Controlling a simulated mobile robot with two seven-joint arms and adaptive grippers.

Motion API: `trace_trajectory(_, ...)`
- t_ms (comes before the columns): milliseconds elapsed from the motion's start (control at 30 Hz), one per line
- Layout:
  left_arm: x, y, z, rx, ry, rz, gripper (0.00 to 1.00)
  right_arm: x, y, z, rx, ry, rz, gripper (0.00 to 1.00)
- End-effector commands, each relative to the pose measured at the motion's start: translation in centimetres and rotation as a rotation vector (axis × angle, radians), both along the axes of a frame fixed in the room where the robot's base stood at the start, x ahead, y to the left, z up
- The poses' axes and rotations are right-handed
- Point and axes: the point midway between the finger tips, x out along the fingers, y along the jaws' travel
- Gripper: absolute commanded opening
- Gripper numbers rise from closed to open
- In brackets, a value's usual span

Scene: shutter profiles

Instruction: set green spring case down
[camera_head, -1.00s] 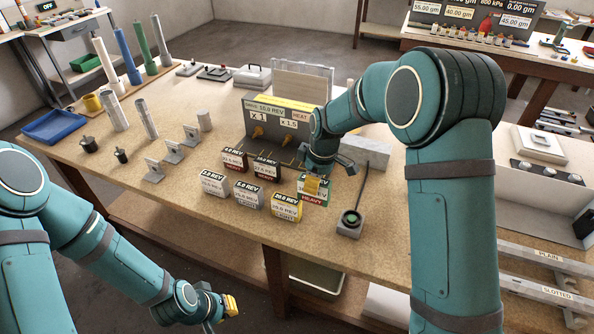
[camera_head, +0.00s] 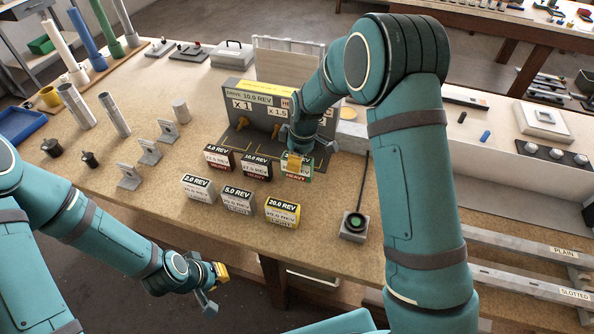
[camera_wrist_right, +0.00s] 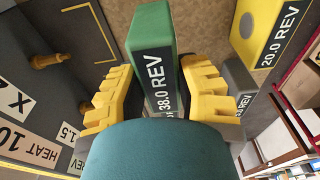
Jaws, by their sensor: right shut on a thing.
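The green spring case (camera_head: 298,170), marked 38.0 REV in the right wrist view (camera_wrist_right: 152,45), has a red HEAVY band in the head view. My right gripper (camera_head: 297,155) is shut on it from above, with yellow finger pads on both sides. The case is upright at the right end of the dark case row, close to the table (camera_head: 330,215); I cannot tell if its base touches. The black 10.0 REV case (camera_head: 257,168) is just left of it. My left gripper (camera_head: 214,286) is empty and looks open, off the table's front edge.
The red 4.0 REV case (camera_head: 219,158) ends that row on the left. In front are the 2.0 REV (camera_head: 197,190), 5.0 REV (camera_head: 238,200) and yellow 20.0 REV (camera_head: 282,210) cases. The drive box (camera_head: 250,115) stands behind; a block with a green button (camera_head: 354,226) is right.

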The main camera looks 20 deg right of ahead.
Motion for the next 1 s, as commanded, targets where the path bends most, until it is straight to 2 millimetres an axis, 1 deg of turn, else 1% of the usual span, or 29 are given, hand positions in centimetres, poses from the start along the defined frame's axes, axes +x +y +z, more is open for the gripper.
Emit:
trace_trajectory(33, 0.0, 0.0, 0.0, 0.0, 0.0, 0.0, 0.0, 0.0, 0.0, -0.5, 0.0, 0.0, 0.0, 0.0)
trace_trajectory(167, 0.0, 0.0, 0.0, 0.0, 0.0, 0.0, 0.0, 0.1, 0.0, -1.1, -0.001, -0.001, 0.0, 0.0)
trace_trajectory(433, 0.0, 0.0, -0.1, 0.0, 0.0, 0.0, 0.0, 0.0, 0.0, -4.4, 0.0, 0.0, 0.0, 0.0)
trace_trajectory(667, 0.0, 0.0, -0.1, 0.0, -0.001, 0.0, 0.0, 0.1, 0.0, -4.5, 0.001, -0.003, 0.0, 0.0)
trace_trajectory(833, 0.0, 0.0, -0.5, 0.001, 0.0, 0.0, 0.0, 0.1, 0.0, -4.9, 0.0, -0.002, 0.0, 0.0)
trace_trajectory(867, 0.0, 0.0, -0.4, 0.001, 0.0, 0.0, 0.0, 0.0, 0.0, -4.9, -0.001, -0.001, 0.0, 0.46)
trace_trajectory(900, 0.0, 0.0, -0.4, 0.001, 0.0, 0.0, 0.0, 0.0, 0.0, -4.8, -0.001, -0.001, 0.0, 0.58)
trace_trajectory(1000, 0.0, 0.0, -0.4, 0.001, -0.001, 0.0, 0.0, 0.0, 0.0, -4.8, -0.001, -0.001, 0.0, 0.58)
